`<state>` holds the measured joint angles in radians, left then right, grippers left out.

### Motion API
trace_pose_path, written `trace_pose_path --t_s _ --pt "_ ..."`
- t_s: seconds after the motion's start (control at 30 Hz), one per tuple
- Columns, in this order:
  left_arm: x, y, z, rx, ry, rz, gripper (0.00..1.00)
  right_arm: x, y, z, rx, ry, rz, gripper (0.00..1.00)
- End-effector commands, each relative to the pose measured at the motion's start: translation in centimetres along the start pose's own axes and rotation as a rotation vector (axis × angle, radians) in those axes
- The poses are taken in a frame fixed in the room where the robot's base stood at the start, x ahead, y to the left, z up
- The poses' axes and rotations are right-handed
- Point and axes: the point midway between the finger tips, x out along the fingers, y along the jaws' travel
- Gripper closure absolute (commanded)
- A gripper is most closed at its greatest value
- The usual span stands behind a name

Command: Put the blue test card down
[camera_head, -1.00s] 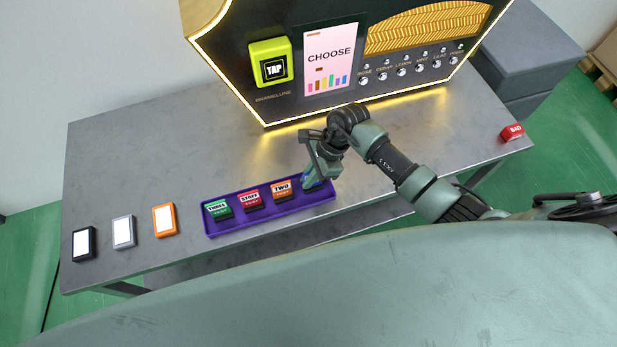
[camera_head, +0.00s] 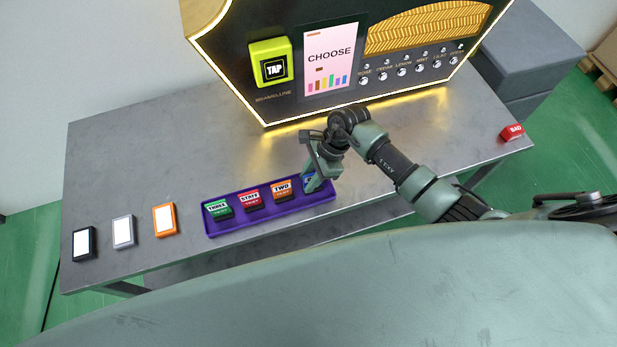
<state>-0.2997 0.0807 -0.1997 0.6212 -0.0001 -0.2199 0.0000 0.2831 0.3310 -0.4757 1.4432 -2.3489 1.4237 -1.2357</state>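The blue test card (camera_head: 308,183) stands in the right end slot of the purple tray (camera_head: 262,227), mostly hidden behind my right gripper. My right gripper (camera_head: 313,184) reaches down over that end of the tray, with its fingers at the card. Whether the fingers grip the card or are apart from it is too small to tell. To its left in the tray are the orange TWO card (camera_head: 282,190), the red STATE card (camera_head: 250,198) and the green THREE card (camera_head: 217,208). My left gripper is not in view.
Black (camera_head: 84,244), grey (camera_head: 124,232) and orange (camera_head: 164,220) devices with white screens lie left of the tray. The vending machine (camera_head: 330,60) with a yellow TAP reader (camera_head: 271,64) stands behind. A red BAD block (camera_head: 512,132) lies far right. The table's left middle is clear.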

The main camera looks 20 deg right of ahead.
Motion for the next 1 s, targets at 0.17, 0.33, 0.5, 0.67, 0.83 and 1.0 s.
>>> trace_pose_path --t_s 0.17,0.33,0.5,0.67,0.83,1.0 --pt "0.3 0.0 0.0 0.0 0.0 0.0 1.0 -3.5 -0.2 -0.2 -0.004 0.005 -0.007 0.71" --pt "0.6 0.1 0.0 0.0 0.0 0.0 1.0 -7.2 -0.2 -0.2 -0.003 0.004 -0.006 0.71" --pt "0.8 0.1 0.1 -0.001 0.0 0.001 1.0 -10.0 -0.1 -0.2 -0.002 0.003 -0.004 0.71" --pt "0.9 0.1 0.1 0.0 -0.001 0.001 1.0 -11.3 -0.1 -0.1 -0.001 0.002 -0.003 0.71" --pt "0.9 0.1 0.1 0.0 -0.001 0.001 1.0 -11.6 0.0 -0.1 -0.001 0.002 -0.002 0.71" --pt "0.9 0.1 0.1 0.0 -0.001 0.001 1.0 -11.6 0.0 -0.1 -0.001 0.001 -0.002 0.71"
